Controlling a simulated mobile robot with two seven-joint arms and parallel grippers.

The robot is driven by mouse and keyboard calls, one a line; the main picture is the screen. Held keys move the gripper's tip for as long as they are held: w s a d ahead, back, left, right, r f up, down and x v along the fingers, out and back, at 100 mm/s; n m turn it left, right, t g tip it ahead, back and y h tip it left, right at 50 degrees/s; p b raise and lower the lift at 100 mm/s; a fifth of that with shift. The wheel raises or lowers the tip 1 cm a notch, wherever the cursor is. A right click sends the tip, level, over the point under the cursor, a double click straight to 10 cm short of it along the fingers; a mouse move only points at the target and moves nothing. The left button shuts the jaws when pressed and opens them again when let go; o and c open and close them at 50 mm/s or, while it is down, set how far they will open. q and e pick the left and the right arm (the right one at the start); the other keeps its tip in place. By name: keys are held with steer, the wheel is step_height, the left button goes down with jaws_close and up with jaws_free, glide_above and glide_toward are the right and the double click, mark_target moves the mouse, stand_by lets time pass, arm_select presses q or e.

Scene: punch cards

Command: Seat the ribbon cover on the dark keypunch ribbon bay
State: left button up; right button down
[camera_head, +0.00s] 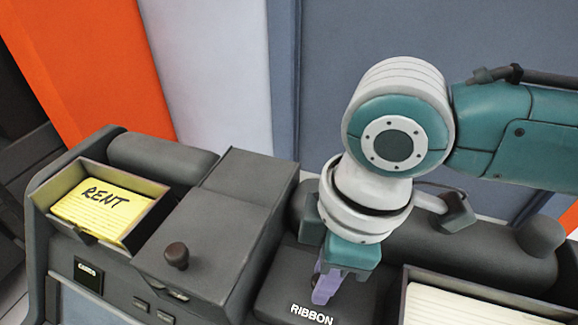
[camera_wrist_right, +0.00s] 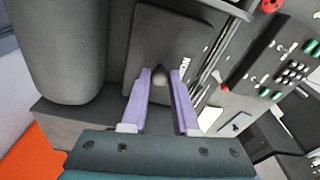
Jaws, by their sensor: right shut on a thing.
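The dark grey ribbon cover (camera_head: 277,300), lettered RIBBON in white, is at the bottom middle of the head view. In the right wrist view the dark cover (camera_wrist_right: 150,30) lies beyond my fingers, its lettering partly cut off. My right gripper (camera_head: 322,290) has purple fingers and is over the cover. In the right wrist view my right gripper (camera_wrist_right: 161,78) is shut on the cover's round dark knob (camera_wrist_right: 160,76). The cover lies over the place of the ribbon bay, which is hidden; I cannot tell whether the two touch. My left gripper is not in view.
A tray (camera_head: 157,213) with yellow cards marked RENT (camera_head: 110,205) stands at the left. A dark sloped housing with a knob (camera_head: 176,255) is left of the cover. A tray of pale cards (camera_head: 480,305) is at right. A dark roller (camera_head: 480,250) lies behind.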

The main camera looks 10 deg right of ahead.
stand_by(0.3)
steer(key=shift+f, duration=0.1)
steer(key=shift+c, duration=1)
jaws_free()
step_height(320, 180, up, 5)
steer(key=p, duration=0.6)
step_height(320, 180, up, 4)
steer(key=p, duration=0.5)
stand_by(0.7)
